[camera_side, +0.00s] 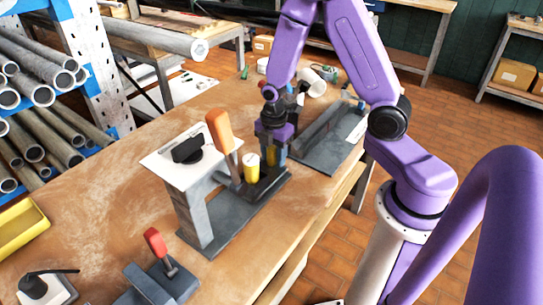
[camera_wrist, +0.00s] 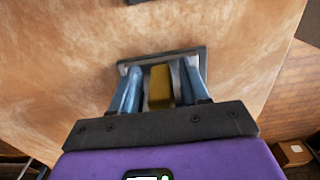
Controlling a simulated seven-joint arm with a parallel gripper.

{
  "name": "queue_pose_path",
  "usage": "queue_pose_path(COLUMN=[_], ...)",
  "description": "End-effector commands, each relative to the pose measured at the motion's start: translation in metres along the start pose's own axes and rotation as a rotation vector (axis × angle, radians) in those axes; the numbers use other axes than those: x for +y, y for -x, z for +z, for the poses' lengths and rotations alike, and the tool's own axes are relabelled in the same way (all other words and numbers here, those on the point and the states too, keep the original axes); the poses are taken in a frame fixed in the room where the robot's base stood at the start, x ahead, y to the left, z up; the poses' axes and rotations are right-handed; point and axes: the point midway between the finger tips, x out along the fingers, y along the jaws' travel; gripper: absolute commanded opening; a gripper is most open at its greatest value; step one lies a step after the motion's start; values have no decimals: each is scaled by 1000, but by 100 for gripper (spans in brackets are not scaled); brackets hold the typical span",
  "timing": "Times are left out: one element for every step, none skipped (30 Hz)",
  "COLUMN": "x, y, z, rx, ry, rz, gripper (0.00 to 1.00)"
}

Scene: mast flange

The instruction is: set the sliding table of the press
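The press (camera_side: 203,205) stands on the wooden bench in the side view, a grey frame with a white top plate and a dark grey base. An orange-handled lever (camera_side: 220,131) and a yellow cylinder (camera_side: 251,167) stand at its right side. My gripper (camera_side: 272,158) points down over the right end of the base. In the wrist view, its blue fingers (camera_wrist: 160,85) stand on both sides of a yellow block (camera_wrist: 161,88), with narrow gaps showing. A grey plate (camera_wrist: 203,58) lies beyond. I cannot tell whether the yellow block belongs to the sliding table.
A red-handled clamp (camera_side: 157,245) is at the bench's front. A grey vise-like fixture (camera_side: 322,140) stands right of my gripper, close by. A yellow tray (camera_side: 20,235) lies at the left, near racked pipes (camera_side: 45,70). The bench's left middle is clear.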

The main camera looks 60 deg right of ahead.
Motion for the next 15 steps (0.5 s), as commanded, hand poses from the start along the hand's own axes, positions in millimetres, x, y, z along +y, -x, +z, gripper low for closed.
queue_pose_path(x=[0, 0, 0, 0, 0, 0, 0, 0, 0, 0, 0, 0, 0, 0, 1], y=[0, 0, 0, 0, 0, 0, 0, 0, 0, 1, 2, 4, 6, 9, 13], z=[0, -1, -1, -1, -2, -2, -2, -2, -3, -3, -3, -3, -3, -3, -3], rx=[0, 0, 0, 0, 0, 1, 1, 1, 1, 1, 1, 1, 1, 1, 1], ry=[-1, 0, 1, 1, 2, 2, 2, 3, 3, 3, 3, 3, 3, 3, 3], rz=[0, 0, 0, -1, -1, -1, -1, -1, -1, -1, 0, 0, 0, 1, 2], gripper=[51, 51, 51, 51, 51, 51, 51, 51, 51, 51, 51, 51, 51, 51, 51])
